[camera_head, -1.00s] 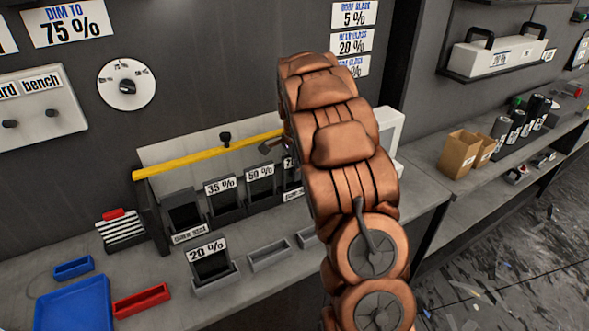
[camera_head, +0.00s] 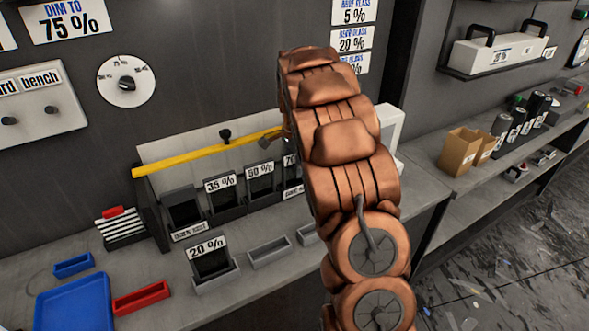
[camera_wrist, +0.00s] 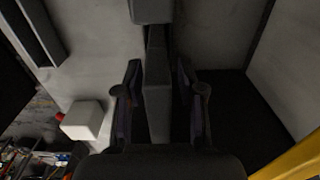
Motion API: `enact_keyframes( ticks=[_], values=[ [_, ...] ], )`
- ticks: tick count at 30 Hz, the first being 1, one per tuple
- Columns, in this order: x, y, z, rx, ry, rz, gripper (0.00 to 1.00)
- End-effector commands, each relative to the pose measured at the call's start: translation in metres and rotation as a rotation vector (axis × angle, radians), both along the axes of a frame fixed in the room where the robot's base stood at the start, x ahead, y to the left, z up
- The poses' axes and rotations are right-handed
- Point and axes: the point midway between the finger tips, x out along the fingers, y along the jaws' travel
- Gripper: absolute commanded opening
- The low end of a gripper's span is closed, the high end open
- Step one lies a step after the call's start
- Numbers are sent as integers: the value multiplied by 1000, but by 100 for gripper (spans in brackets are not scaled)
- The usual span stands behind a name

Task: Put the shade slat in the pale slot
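In the head view, slats marked 35 % (camera_head: 221,196), 50 % (camera_head: 261,182) and 70 % (camera_head: 292,170) stand in a dark rack. The rack's left slot (camera_head: 183,211) has a small label I cannot read surely. Another label (camera_head: 294,192) at the right is partly covered by my arm. A dark slat marked 20 % (camera_head: 209,257) stands in a grey tray in front. In the wrist view, my gripper (camera_wrist: 160,98) has its fingers apart, with a grey upright piece (camera_wrist: 157,95) between them and narrow gaps beside it. Which slot is pale is unclear.
A yellow bar (camera_head: 190,161) runs above the rack. Empty grey trays (camera_head: 269,253) lie in front. A blue tray (camera_head: 75,305), a red tray (camera_head: 141,298) and a striped stack (camera_head: 121,228) are at the left. My arm covers the rack's right end.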

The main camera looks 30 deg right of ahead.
Motion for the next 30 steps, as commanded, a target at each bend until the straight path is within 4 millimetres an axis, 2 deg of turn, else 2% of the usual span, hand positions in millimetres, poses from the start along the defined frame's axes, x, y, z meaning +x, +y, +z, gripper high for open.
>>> enact_keyframes(
  ticks=[15,24,30],
  values=[
    [0,0,78,-2,-4,1,39],
    [-1,0,105,0,-1,0,39],
    [-2,0,111,1,1,-1,39]
  ],
)
